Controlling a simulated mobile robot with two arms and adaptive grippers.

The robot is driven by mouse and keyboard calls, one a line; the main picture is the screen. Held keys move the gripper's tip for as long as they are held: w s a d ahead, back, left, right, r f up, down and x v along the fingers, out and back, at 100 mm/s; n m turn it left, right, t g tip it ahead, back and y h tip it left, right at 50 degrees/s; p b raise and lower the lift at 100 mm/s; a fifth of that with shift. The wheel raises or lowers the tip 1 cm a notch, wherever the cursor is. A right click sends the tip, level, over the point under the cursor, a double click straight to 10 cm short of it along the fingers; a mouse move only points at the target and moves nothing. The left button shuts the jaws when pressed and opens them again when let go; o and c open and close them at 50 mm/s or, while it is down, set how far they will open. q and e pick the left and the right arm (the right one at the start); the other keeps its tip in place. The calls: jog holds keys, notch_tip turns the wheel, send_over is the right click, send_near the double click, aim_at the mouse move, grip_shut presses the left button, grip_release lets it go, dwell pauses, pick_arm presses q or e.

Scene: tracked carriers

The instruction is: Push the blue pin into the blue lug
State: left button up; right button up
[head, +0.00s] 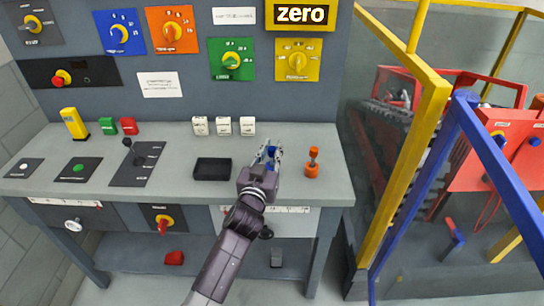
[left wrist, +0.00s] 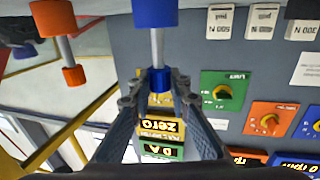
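The blue pin has a grey shaft and blue ends. In the left wrist view its shaft (left wrist: 157,46) stands between and beyond the fingertips of my left gripper (left wrist: 158,84), which close against its smaller-looking blue end. In the head view the blue pin (head: 271,151) is mostly hidden by my left gripper (head: 269,155), low over the bench's right part. I cannot tell whether the pin touches the bench. Blue parts (head: 535,141) show on the red machine at the right; I cannot tell which is the blue lug. My right gripper is not in view.
An orange pin (head: 313,162) stands on the bench (head: 335,190) just right of my gripper. A black tray (head: 212,169) lies to the left. Yellow (head: 412,150) and blue (head: 468,170) frame bars stand between the bench and the red machine (head: 490,165).

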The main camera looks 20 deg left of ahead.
pick_arm(q)
grip_shut()
jog(key=shift+r, duration=0.1)
notch_tip(320, 180, up, 20)
jog(key=p, duration=0.1)
dwell(0.4)
jog(key=shift+o, duration=0.4)
grip_release()
grip_shut()
